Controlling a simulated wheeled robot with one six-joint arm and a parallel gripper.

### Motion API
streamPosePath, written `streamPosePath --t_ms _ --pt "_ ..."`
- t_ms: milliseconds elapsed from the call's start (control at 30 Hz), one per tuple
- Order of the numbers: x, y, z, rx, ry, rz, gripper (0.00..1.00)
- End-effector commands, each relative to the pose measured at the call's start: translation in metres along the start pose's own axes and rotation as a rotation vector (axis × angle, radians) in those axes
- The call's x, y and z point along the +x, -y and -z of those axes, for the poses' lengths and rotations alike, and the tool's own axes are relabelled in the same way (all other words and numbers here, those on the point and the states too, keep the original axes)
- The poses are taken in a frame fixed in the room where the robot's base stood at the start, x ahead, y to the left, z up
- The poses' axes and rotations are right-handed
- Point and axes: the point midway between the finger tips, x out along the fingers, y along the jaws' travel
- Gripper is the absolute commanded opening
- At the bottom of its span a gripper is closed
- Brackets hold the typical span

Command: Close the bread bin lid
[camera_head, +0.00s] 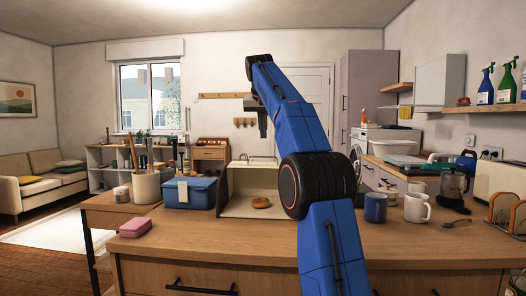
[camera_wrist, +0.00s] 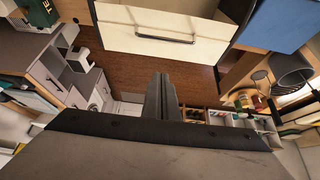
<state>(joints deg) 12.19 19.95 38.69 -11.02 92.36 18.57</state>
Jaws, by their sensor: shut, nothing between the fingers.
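The bread bin (camera_head: 239,208) stands open on the wooden counter, with a dark side and a cream inside. A brown bread roll (camera_head: 261,203) lies in it. In the wrist view the cream lid (camera_wrist: 122,36) with a metal bar handle (camera_wrist: 165,38) shows at the top; it seems to be raised. My gripper (camera_head: 263,134) is above the bin in the head view, pointing down, apart from it. Its fingers are shut and empty in the wrist view (camera_wrist: 162,98). My blue arm hides the right end of the bin.
A blue box (camera_head: 190,193) and a utensil crock (camera_head: 146,187) stand left of the bin. A pink sponge (camera_head: 136,228) lies near the front left. Mugs (camera_head: 417,208) and a toast rack (camera_head: 503,212) stand at the right. The front middle counter is clear.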

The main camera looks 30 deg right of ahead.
Motion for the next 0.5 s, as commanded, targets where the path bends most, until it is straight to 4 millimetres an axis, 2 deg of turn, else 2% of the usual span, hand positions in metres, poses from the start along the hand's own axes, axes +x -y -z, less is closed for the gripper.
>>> streamPosePath --t_ms 433,500 --pt "0.080 0.000 -0.001 -0.001 0.002 0.000 0.00" --pt "0.071 0.000 -0.009 -0.001 -0.001 0.001 0.00"
